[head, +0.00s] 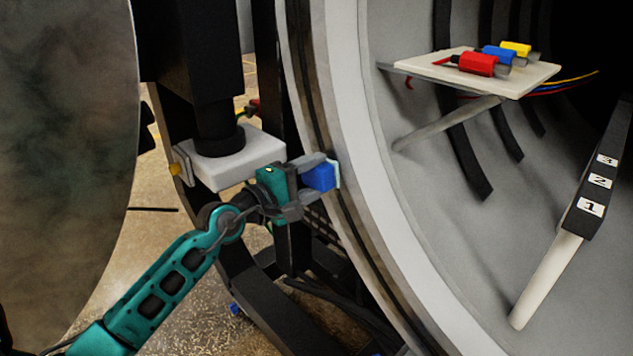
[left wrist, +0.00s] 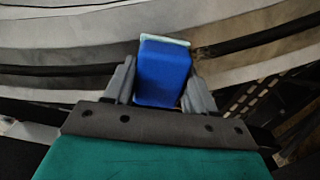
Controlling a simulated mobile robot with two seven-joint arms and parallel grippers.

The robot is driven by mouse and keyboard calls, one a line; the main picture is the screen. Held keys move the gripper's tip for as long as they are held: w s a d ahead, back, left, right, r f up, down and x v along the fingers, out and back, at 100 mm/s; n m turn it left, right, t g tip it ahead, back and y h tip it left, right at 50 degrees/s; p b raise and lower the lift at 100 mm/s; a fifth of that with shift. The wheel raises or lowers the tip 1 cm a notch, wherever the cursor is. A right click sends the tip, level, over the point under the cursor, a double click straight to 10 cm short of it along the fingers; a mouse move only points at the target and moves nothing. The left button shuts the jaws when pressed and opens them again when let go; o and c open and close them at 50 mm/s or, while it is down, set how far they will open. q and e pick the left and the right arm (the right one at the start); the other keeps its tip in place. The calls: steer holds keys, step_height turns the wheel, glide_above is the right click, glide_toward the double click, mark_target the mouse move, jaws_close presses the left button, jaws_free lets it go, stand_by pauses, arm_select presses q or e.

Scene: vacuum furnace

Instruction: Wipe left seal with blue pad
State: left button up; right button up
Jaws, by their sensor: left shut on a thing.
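My left gripper (head: 318,177) is shut on the blue pad (head: 320,178), a blue block with a pale face at its far end. In the left wrist view the blue pad (left wrist: 163,75) sits between the two grey fingers of the left gripper (left wrist: 161,85). The pad's pale face is at the left seal (head: 318,125), the dark ring running around the chamber's rim. The seal also shows in the left wrist view (left wrist: 265,42) as a dark curved band. I cannot tell whether the pale face touches it. My right gripper is not in view.
Inside the chamber, a white shelf (head: 530,78) holds red, blue and yellow plugs with wires. A dark bar (head: 605,165) numbered 1 to 3 stands at the right. A large round door (head: 65,150) is at the left. A white block (head: 230,160) on a black post is close to my left wrist.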

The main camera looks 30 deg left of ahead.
mark_target(339, 202)
arm_select(q)
steer(key=shift+w+a+r+p, duration=0.15)
steer(key=shift+a+r+p, duration=0.15)
steer(key=shift+r, duration=0.45)
steer(key=shift+w+a+r+p, duration=0.1)
steer(key=shift+a+r+p, duration=0.1)
steer(key=shift+a+r, duration=0.4)
steer(key=shift+w+a+r+p, duration=0.15)
steer(key=shift+a+r+p, duration=0.1)
steer(key=shift+r, duration=0.6)
steer(key=shift+d+f, duration=0.1)
steer(key=shift+s+d+f+b, duration=0.2)
steer(key=shift+d+f+b, duration=0.25)
steer(key=shift+f, duration=0.45)
steer(key=shift+s+d+f+b, duration=0.2)
steer(key=shift+d+f, duration=0.3)
steer(key=shift+f, duration=0.4)
steer(key=shift+s+d+f+b, duration=0.2)
steer(key=shift+d+f+b, duration=0.3)
steer(key=shift+f, duration=0.55)
steer(key=shift+s+d+f+b, duration=0.15)
steer(key=shift+d+f+b, duration=0.2)
steer(key=shift+d+f, duration=0.55)
steer(key=shift+s+d+f+b, duration=0.2)
steer(key=shift+d+f+b, duration=0.2)
steer(key=shift+f, duration=0.85)
